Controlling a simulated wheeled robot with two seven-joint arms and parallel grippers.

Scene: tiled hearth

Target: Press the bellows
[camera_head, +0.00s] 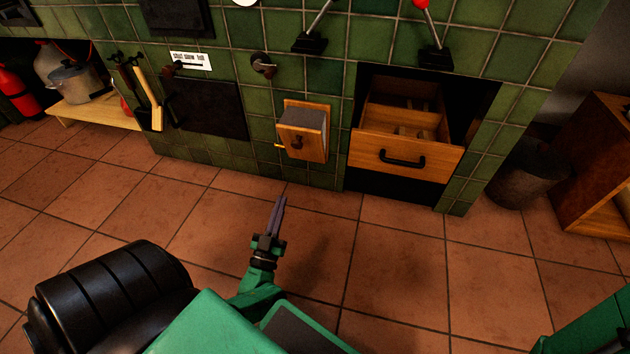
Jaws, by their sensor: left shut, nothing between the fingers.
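The bellows (303,133) is a small wooden box with a grey pleated body, mounted low on the green tiled hearth wall. Its wooden front board carries a dark round knob. My left gripper (280,203) is shut and empty. It points up the picture toward the hearth, below and a little left of the bellows, and apart from it over the tiled floor. My right gripper is not in view; only a green part of mine shows at the lower right corner.
An open wooden drawer (405,155) with a black handle juts out right of the bellows. A dark panel (206,107) is at left. A bucket (526,176) and wooden cabinet (600,165) stand at right. A low bench (95,112) holds a pot. The floor ahead is clear.

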